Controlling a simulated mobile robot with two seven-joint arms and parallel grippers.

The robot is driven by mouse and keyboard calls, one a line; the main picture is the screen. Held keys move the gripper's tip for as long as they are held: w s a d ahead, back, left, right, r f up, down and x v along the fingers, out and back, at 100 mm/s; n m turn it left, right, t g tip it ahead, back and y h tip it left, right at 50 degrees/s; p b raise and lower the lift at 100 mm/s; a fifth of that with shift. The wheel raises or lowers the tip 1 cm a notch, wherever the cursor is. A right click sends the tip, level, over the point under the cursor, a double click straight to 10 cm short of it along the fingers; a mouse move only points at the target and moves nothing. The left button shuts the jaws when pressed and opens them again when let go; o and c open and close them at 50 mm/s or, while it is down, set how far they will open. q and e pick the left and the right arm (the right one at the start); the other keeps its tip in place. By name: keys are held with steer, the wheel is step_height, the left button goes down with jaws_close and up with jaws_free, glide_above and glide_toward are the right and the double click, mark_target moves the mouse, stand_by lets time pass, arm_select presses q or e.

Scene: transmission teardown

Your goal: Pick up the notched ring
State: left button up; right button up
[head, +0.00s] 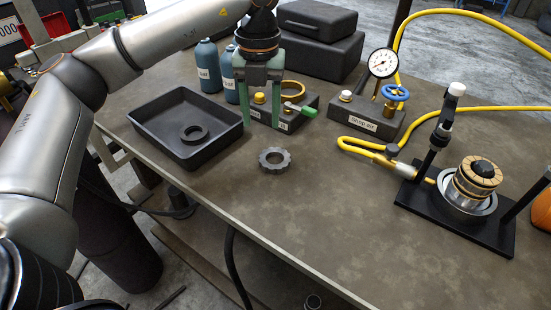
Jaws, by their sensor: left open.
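The notched ring (275,160) is a small dark grey ring with teeth around its rim. It lies flat on the brown table, right of the black tray, with clear table around it. My left gripper (261,124) points down with its two green fingers apart and nothing between them. In the picture its fingertips are above and slightly left of the ring, apart from it; the exact height is hard to tell. My right gripper is not in view.
A black tray (152,122) holds a smooth dark ring (194,134). A control box with a green lever (299,109) stands behind my left gripper. A gauge and valve block (368,122), yellow hose (440,108) and black fixture (455,223) are right. The table's front middle is free.

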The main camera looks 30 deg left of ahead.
mark_target(263, 155)
arm_select(q)
steer(key=f, duration=0.8)
steer(key=shift+s+d+f, duration=0.1)
steer(key=shift+s+f, duration=0.1)
steer(key=shift+f, duration=0.2)
jaws_close()
stand_by(1.0)
